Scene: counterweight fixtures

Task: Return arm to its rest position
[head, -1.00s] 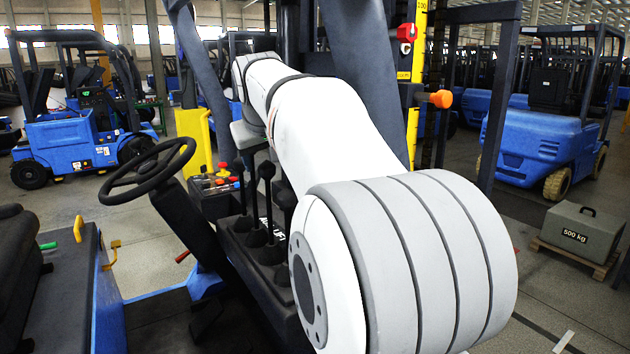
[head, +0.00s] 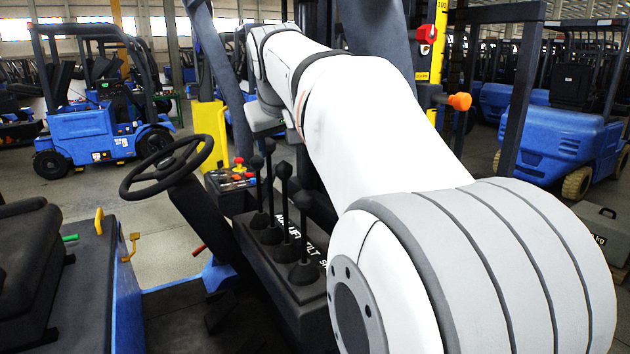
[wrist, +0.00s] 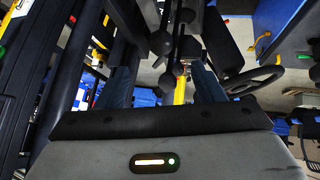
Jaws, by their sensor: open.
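My white and grey arm (head: 375,120) fills the middle of the head view. It reaches away from the large rounded joint at the lower right toward the forklift's mast and levers. In the wrist view my gripper (wrist: 164,88) has its two dark fingers spread apart, with nothing held between them. Black levers with ball knobs (wrist: 162,43) show beyond and between the fingers. In the head view the fingers cannot be made out behind the arm and wrist.
The lever console (head: 285,262), steering wheel (head: 168,168) and seat (head: 28,250) are to the arm's left. An orange knob (head: 460,102) and a red button (head: 428,34) are right of it. Other blue forklifts (head: 92,137) stand behind. A grey weight (head: 598,226) is partly hidden at right.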

